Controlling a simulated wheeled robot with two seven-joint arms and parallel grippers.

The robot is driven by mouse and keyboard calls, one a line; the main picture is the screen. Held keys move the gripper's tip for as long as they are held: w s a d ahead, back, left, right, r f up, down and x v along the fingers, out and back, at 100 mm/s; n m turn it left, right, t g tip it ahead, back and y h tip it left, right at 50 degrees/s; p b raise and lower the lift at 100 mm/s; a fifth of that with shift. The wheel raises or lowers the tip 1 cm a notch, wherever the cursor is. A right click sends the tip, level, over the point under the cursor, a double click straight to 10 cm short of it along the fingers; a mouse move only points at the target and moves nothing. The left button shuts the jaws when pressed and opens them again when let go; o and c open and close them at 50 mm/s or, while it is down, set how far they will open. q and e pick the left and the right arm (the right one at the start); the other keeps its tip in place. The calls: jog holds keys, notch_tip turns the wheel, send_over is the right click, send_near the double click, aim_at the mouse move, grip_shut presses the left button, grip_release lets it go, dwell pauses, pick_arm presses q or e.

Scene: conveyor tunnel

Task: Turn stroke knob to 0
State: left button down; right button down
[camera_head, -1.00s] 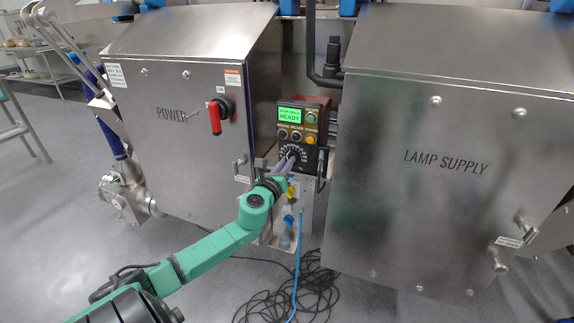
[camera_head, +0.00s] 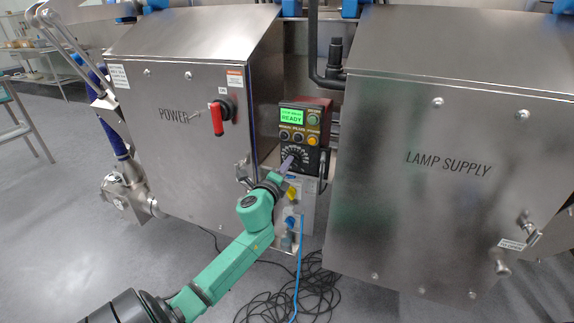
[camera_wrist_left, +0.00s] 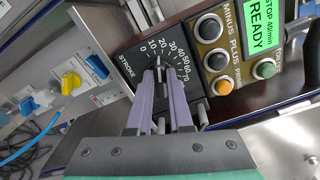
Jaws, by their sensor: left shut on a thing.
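The stroke knob (camera_wrist_left: 159,65) sits on a black dial plate in the left wrist view, with a white scale from 0 to 70 around it. My left gripper (camera_wrist_left: 160,76) has its purple fingers on either side of the knob, shut on it. The fingers hide part of the knob. Its pointer seems to face the 10 to 20 end of the scale, but the exact reading is unclear. In the head view the left gripper (camera_head: 290,160) reaches the dial at the bottom of the control box (camera_head: 304,124). My right gripper is not in view.
A green READY display (camera_head: 291,115) and several buttons lie above the dial. The POWER cabinet (camera_head: 180,150) with a red switch (camera_head: 217,118) stands left, the LAMP SUPPLY cabinet (camera_head: 440,200) right. Yellow and blue valves (camera_head: 291,195) sit below. Black cables (camera_head: 290,295) lie on the floor.

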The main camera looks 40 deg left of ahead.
pick_arm(q)
jog(key=n+p, duration=0.1)
jog(key=n, duration=0.5)
jog(key=shift+f, duration=0.2)
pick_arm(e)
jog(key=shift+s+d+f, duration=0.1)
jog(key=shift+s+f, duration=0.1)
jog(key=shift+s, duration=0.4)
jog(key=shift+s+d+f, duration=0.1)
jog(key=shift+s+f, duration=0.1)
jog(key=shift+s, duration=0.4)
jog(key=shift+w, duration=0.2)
pick_arm(q)
jog(key=c, duration=0.8)
grip_release()
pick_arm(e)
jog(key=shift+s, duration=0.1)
pick_arm(q)
jog(key=shift+v, duration=7.3)
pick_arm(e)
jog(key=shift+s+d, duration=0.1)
